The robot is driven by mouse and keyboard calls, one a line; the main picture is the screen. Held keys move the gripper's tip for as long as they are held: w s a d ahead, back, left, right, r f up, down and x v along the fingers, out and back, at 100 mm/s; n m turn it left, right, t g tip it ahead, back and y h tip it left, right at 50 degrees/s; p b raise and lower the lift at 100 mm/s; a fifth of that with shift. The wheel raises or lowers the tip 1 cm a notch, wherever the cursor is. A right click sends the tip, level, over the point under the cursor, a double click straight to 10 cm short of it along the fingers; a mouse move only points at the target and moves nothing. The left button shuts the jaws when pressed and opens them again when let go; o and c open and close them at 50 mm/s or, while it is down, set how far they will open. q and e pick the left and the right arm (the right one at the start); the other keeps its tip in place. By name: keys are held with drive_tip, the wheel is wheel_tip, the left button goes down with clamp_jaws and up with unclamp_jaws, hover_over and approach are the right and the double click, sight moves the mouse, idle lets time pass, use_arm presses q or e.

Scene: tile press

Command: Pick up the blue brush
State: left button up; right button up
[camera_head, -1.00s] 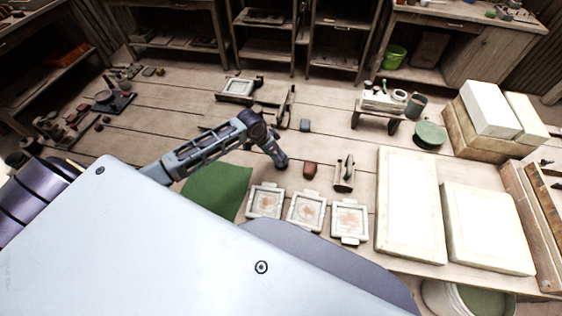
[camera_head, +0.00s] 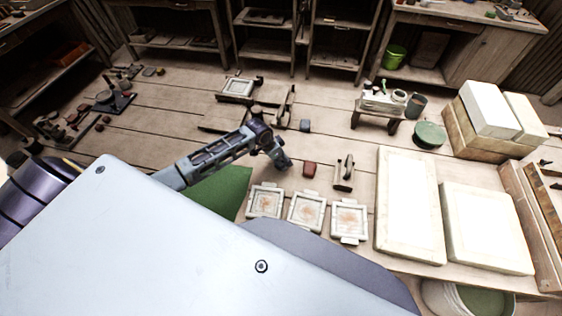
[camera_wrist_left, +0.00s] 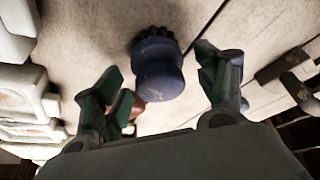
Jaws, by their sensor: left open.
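The blue brush (camera_wrist_left: 162,78) is in the left wrist view, between the two fingers, with dark bristles at its top end in the picture. My left gripper (camera_wrist_left: 162,70) is open, with a finger on each side of the brush and visible gaps to both sides. In the head view my left gripper (camera_head: 282,163) is over the table, just left of a red block (camera_head: 310,169). I cannot make out the brush apart from the gripper there. The red block also shows partly behind a finger in the wrist view (camera_wrist_left: 136,109). My right gripper is in neither view.
Three framed tiles (camera_head: 306,211) lie just in front of the gripper, beside a green mat (camera_head: 222,190). A wooden hand tool (camera_head: 344,174) and a small blue-grey block (camera_head: 305,125) are nearby. Large white slabs (camera_head: 410,205) lie to the right.

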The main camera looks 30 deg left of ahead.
use_arm(q)
drive_tip(key=shift+c, duration=0.5)
drive_tip(key=c, duration=1)
drive_tip(key=shift+o, duration=0.2)
drive_tip(key=shift+r, duration=0.15)
drive_tip(key=shift+r, duration=4.9)
drive_tip(key=o, duration=0.3)
drive_tip(key=shift+r, duration=0.1)
drive_tip(key=shift+c, duration=0.8)
